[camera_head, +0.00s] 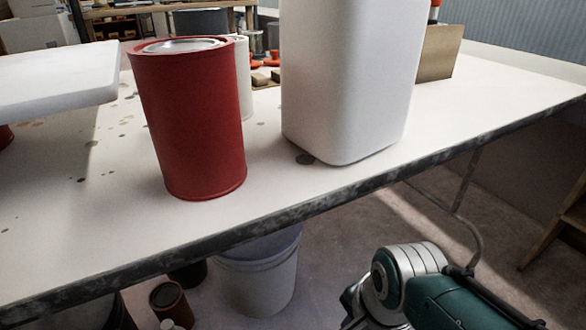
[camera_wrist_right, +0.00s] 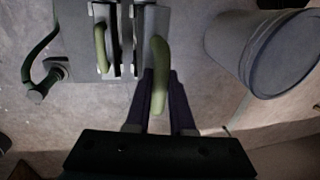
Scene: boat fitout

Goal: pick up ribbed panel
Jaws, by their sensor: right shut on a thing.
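In the right wrist view my right gripper (camera_wrist_right: 158,112) is shut on a curved yellow-green handle (camera_wrist_right: 158,65). The handle's upper end meets a pale grey part (camera_wrist_right: 150,18); I cannot tell whether this is the ribbed panel. A similar green handle (camera_wrist_right: 101,48) is beside it, among narrow pale and black upright parts. I cannot make out clear ribs on anything. In the head view my right arm hangs low in front of the table, and its gripper is out of the picture. My left gripper is in neither view.
A white table (camera_head: 90,225) holds a red can (camera_head: 192,125), a white container (camera_head: 345,75) and a brown board (camera_head: 438,52). A white slab (camera_head: 55,80) juts in at left. A bucket (camera_head: 258,272) stands below the table; a grey bucket (camera_wrist_right: 235,50) is right of my right gripper.

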